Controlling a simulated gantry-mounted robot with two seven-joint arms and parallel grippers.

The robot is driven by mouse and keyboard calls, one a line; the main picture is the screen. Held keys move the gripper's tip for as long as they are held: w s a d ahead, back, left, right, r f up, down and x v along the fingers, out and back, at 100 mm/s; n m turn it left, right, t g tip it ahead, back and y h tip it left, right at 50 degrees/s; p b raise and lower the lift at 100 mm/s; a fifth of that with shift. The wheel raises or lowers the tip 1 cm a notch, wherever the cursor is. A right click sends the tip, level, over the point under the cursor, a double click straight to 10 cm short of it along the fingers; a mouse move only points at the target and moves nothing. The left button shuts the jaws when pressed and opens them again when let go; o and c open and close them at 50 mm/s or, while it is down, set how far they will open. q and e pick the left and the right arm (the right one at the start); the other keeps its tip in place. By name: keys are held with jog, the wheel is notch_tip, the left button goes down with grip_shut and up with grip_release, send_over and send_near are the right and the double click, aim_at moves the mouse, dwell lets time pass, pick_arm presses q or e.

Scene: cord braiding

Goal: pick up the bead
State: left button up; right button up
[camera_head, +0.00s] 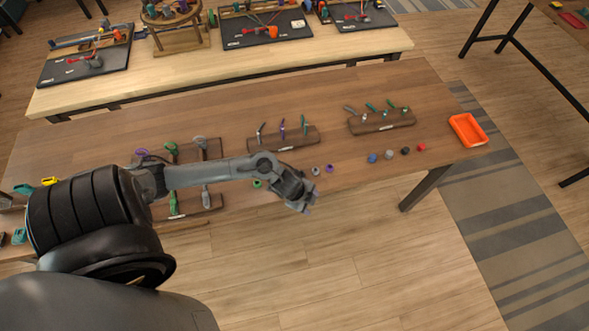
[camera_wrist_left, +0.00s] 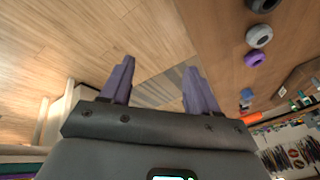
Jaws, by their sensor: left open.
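Several small beads stand in a row along the front of the brown table. In the head view they include a green bead (camera_head: 257,184), a grey bead (camera_head: 315,170), a purple bead (camera_head: 330,168), a blue bead (camera_head: 372,158), a black bead (camera_head: 405,151) and a red bead (camera_head: 422,147). The pictures do not show which one the task means. My left gripper (camera_head: 306,207) is just off the table's front edge. In the wrist view its purple fingers (camera_wrist_left: 159,70) are apart and empty. The grey bead (camera_wrist_left: 259,36) and purple bead (camera_wrist_left: 254,60) lie right of them.
Wooden racks holding small tools (camera_head: 283,142) (camera_head: 381,122) stand behind the beads. An orange tray (camera_head: 468,130) sits at the table's right end. A lighter bench (camera_head: 220,75) with black trays is behind. Open floor (camera_head: 400,260) lies in front of the table.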

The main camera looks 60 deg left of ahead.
pick_arm(q)
jog(key=s+a+r+g+p, duration=0.25)
jog(key=a+r+p, duration=0.5)
jog(key=a, duration=0.65)
jog(key=f, duration=0.1)
jog(key=f+b, duration=0.1)
jog(key=f+g+b, duration=0.1)
jog(key=shift+w+f+m, duration=0.3)
jog(key=shift+w+d+f+b, duration=0.1)
jog(key=shift+w+f+b, duration=0.05)
jog(key=shift+f, duration=0.6)
jog(key=shift+w+f+b, duration=0.15)
jog(key=shift+f+b, duration=0.05)
jog(key=shift+f, duration=0.55)
jog(key=shift+w+d+f+b, duration=0.1)
jog(key=shift+w+f+b, duration=0.05)
jog(key=shift+f, duration=1.15)
pick_arm(e)
notch_tip(320, 180, up, 7)
jog(key=shift+f, duration=0.15)
jog(key=shift+s, duration=0.1)
pick_arm(q)
jog(key=c, duration=1.1)
